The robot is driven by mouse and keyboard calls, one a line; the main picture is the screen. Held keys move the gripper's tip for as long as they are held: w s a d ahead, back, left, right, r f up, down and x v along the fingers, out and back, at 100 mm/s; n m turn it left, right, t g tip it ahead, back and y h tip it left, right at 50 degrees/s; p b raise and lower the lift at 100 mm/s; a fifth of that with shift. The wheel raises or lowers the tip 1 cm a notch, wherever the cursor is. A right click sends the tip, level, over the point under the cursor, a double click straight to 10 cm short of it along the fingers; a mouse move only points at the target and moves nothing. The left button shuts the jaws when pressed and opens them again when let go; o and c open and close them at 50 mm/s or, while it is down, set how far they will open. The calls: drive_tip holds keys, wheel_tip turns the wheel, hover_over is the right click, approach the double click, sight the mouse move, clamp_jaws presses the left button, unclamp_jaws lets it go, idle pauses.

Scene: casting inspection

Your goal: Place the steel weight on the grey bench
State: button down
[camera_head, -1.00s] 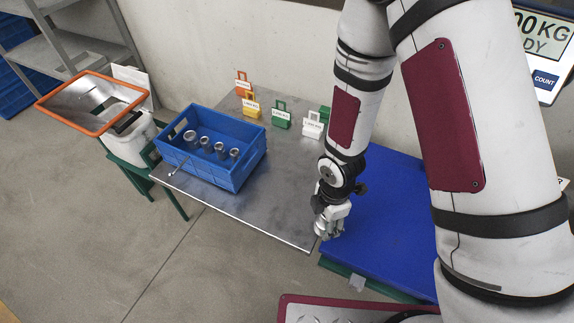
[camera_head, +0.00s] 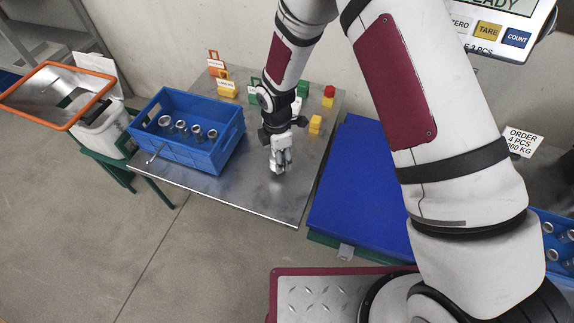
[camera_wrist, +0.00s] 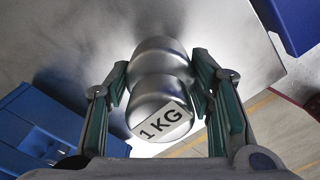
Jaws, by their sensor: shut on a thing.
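The steel weight (camera_wrist: 160,100) is a shiny rounded metal piece with a white "1 KG" label. In the wrist view it sits between both fingers of my gripper (camera_wrist: 160,76), which is shut on it. In the head view my gripper (camera_head: 279,167) points down over the right-middle part of the grey bench (camera_head: 250,195), and the weight is too small there to make out clearly. The bench's metal top spreads below the weight in the wrist view (camera_wrist: 215,30). I cannot tell whether the weight touches the top.
A blue crate (camera_head: 190,150) with several metal cylinders stands on the bench's left. Orange, yellow (camera_head: 227,88), green and red tagged blocks line the back. A blue platform (camera_head: 355,190) lies to the right. The bench front around my gripper is clear.

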drive_tip(key=shift+w+a, duration=0.2)
drive_tip(key=shift+w, duration=0.05)
drive_tip(key=shift+f, duration=1.7)
drive_tip(key=shift+f, duration=0.1)
drive_tip(key=c, duration=0.7)
unclamp_jaws()
drive_tip(key=shift+f, duration=0.1)
drive_tip(key=shift+c, duration=0.2)
wheel_tip(320, 180, up, 12)
drive_tip(key=shift+f+p, duration=0.15)
drive_tip(key=shift+p, duration=0.2)
drive_tip(key=shift+s+r, duration=0.1)
drive_tip(key=shift+r, duration=0.25)
